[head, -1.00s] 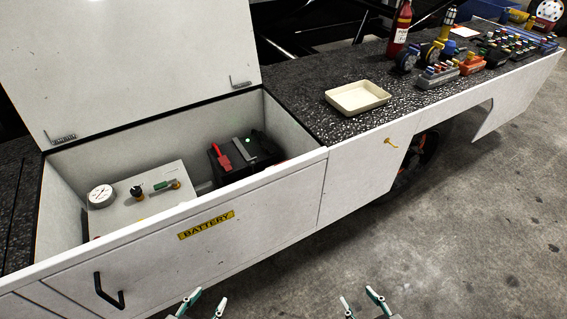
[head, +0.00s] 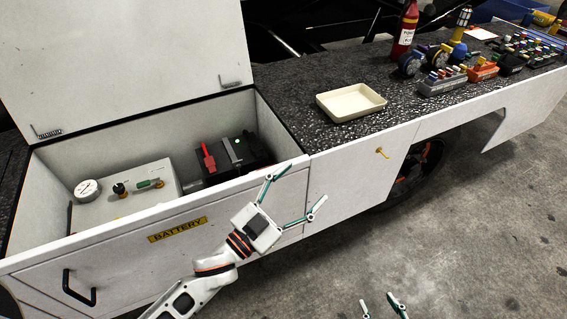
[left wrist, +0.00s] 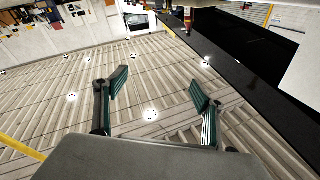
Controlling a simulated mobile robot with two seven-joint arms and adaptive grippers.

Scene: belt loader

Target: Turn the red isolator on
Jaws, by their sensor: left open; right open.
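A red lever-like part (head: 208,158) stands on the black battery (head: 240,155) in the open battery compartment; I cannot tell whether it is the isolator. A small red edge (head: 69,217) also shows at the left of the compartment, beside the grey panel (head: 125,190), mostly hidden by the front wall. My left gripper (head: 304,187) is open and empty in front of the compartment's right front corner, to the right of the battery. Its open fingers also show in the left wrist view (left wrist: 158,86). My right gripper (head: 378,302) is open and empty at the bottom edge, over the floor.
The raised white lid (head: 120,70) stands behind the compartment. The front wall carries a BATTERY label (head: 177,229) and a black handle (head: 78,288). A cream tray (head: 350,103) and a red extinguisher (head: 405,30) stand on the dark deck, with several controls further right.

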